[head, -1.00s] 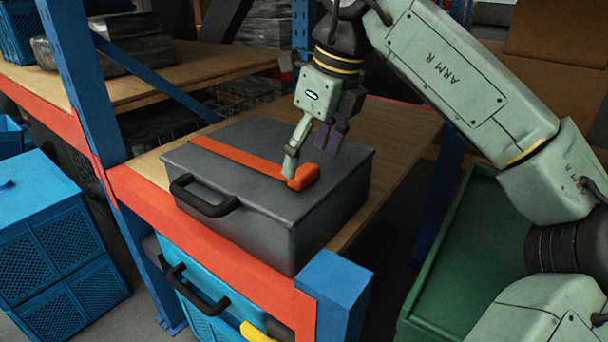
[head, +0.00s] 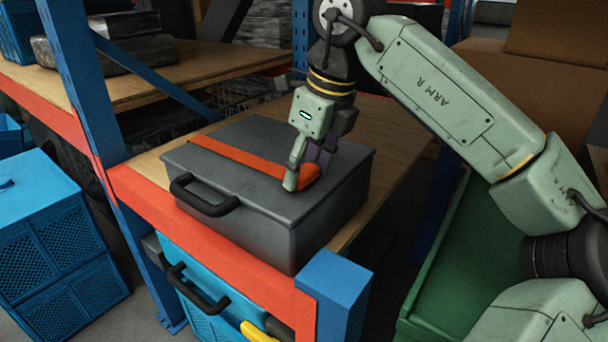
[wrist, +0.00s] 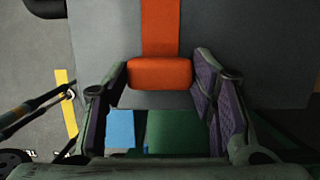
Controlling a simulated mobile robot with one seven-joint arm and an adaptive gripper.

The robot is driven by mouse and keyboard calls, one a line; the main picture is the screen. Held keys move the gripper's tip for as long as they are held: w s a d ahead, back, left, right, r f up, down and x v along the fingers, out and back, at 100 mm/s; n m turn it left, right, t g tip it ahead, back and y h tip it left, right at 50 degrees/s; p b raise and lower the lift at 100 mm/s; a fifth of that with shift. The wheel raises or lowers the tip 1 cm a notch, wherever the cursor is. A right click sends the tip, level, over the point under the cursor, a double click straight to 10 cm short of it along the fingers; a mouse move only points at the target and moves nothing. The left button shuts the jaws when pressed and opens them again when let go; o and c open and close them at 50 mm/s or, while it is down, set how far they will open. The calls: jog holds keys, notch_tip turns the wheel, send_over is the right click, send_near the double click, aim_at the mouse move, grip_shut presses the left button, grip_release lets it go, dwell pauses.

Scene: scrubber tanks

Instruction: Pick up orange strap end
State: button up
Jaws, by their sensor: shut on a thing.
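The orange strap (head: 240,157) lies across the lid of a dark grey case (head: 265,215) on the shelf. Its thick strap end (head: 310,173) is at the lid's right front part, partly hidden by my finger. In the wrist view the strap end (wrist: 160,74) is an orange block between my two fingers, with the flat strap running up from it. My gripper (head: 304,177) points down and is shut on the strap end, one finger on each side. The strap end appears to be still at the lid.
The case has a black front handle (head: 203,198). The wooden shelf (head: 400,125) has a red front beam (head: 215,245) and blue posts (head: 335,290). Blue crates (head: 60,255) stand at left, a green bin (head: 440,260) at right. Free shelf room lies behind the case.

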aim_at(305, 171)
jog(key=shift+c, duration=1.3)
jog(key=shift+r, duration=0.8)
jog(key=shift+s+a+r, duration=0.1)
jog(key=shift+s+r, duration=0.15)
jog(key=shift+r, duration=0.7)
jog(key=s+a+r+b, duration=0.1)
jog(key=s+a+b, duration=0.2)
jog(key=s, duration=1.2)
jog(key=shift+a+r, duration=0.2)
jog(key=shift+a, duration=0.5)
jog(key=shift+w+r, duration=0.1)
jog(key=shift+r, duration=0.05)
jog(key=shift+w+a+r+p, duration=0.25)
jog(key=shift+a+r+p, duration=0.1)
jog(key=shift+r+p, duration=0.4)
jog(key=shift+w+a+r+p, duration=0.3)
jog(key=shift+r+p, duration=0.25)
jog(key=shift+p, duration=0.25)
